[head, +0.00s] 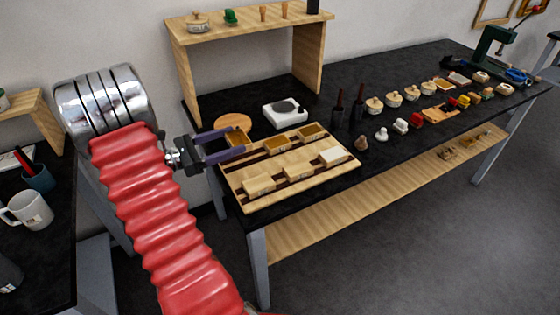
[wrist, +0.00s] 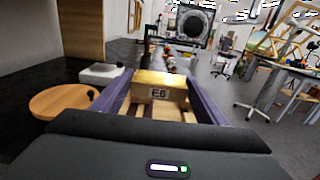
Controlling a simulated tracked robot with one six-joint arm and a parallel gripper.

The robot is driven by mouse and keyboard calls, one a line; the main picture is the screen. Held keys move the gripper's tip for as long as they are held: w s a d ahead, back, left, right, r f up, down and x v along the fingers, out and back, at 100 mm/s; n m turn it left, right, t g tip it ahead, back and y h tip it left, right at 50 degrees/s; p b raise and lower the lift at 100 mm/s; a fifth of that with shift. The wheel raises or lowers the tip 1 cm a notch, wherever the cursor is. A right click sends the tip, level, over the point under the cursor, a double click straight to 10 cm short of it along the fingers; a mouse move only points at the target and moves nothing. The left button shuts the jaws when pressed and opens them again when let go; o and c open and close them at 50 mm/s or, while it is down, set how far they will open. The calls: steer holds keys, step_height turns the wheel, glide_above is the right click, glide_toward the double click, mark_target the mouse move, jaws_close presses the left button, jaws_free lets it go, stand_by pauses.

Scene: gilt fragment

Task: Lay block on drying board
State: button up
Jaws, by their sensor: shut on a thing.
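My gripper (head: 236,137) is at the far left corner of the drying board in the head view. Its purple fingers are shut on a block (head: 238,142) with a golden-brown top. In the wrist view the block (wrist: 160,90) sits level between the fingers (wrist: 158,84), with a label on its near face that seems to read E6. The drying board (head: 322,176) is pale wood with dark strips. It carries several other blocks: golden-topped ones at the back, pale ones and a white one (head: 333,155) in front. I cannot tell whether the held block touches the board.
A wooden shelf (head: 245,25) rises at the back. Dark bottles (head: 338,108), stamps and small pots fill the bench to the right.

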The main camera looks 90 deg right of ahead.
steer(key=shift+w, duration=0.15)
steer(key=shift+s+f, duration=0.2)
steer(key=shift+f, duration=0.15)
glide_above(235, 172)
steer(key=shift+w+f, duration=0.1)
steer(key=shift+f, duration=2.7)
steer(key=shift+f, duration=1.85)
